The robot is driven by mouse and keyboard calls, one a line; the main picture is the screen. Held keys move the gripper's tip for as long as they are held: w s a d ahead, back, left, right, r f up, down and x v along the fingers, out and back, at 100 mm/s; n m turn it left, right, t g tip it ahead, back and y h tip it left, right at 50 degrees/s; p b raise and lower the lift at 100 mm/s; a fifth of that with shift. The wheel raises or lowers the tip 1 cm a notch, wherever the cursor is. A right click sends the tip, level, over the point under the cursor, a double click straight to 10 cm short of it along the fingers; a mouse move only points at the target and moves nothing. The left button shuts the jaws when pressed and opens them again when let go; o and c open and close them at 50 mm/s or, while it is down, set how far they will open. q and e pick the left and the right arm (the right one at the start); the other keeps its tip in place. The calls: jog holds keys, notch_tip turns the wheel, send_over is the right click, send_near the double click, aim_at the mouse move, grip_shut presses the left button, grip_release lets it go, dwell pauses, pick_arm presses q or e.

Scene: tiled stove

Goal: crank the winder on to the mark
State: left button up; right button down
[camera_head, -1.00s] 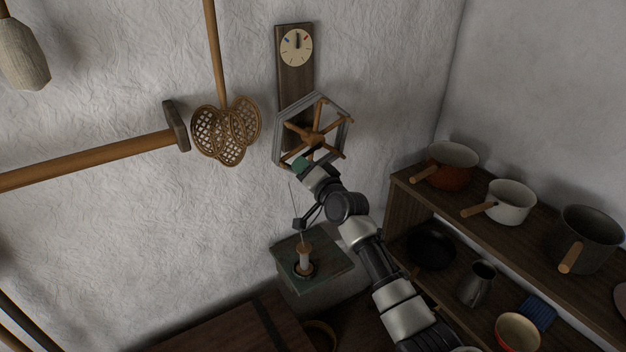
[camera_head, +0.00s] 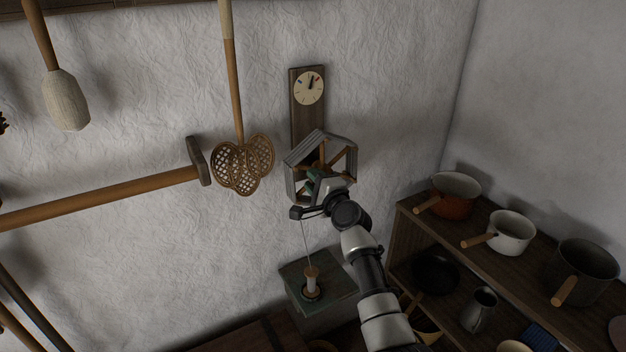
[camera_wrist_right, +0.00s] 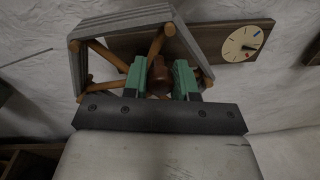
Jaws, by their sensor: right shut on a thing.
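The winder (camera_head: 345,140) is a grey wooden hexagonal frame with brown spokes, mounted on the white wall. It also shows in the right wrist view (camera_wrist_right: 110,28). Above it, a dial (camera_head: 309,88) on a dark board has a dark hand, a blue mark and a red mark; the hand points up and slightly right, near the red mark. The dial also shows in the right wrist view (camera_wrist_right: 243,43). My right gripper (camera_head: 316,180) is at the winder's lower part, its green-padded fingers shut on a brown wooden part, seemingly the winder's handle (camera_wrist_right: 160,80), partly hidden. My left gripper is out of view.
A thin thread runs down from near the winder to a spool (camera_head: 311,284) on a grey-green box (camera_head: 330,310). A woven beater (camera_head: 243,165) and a mallet (camera_head: 199,162) hang at left. A shelf (camera_head: 410,218) with pots stands at right.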

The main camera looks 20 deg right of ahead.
jog(key=shift+d+r+m, duration=0.15)
jog(key=shift+r+m, duration=0.1)
jog(key=shift+m, duration=0.15)
jog(key=c, duration=0.9)
grip_release()
jog(key=s+d, duration=0.1)
jog(key=s, duration=0.9)
jog(key=shift+s+d+f+b, duration=0.25)
jog(key=shift+s+f+b, duration=0.05)
jog(key=shift+b, duration=0.1)
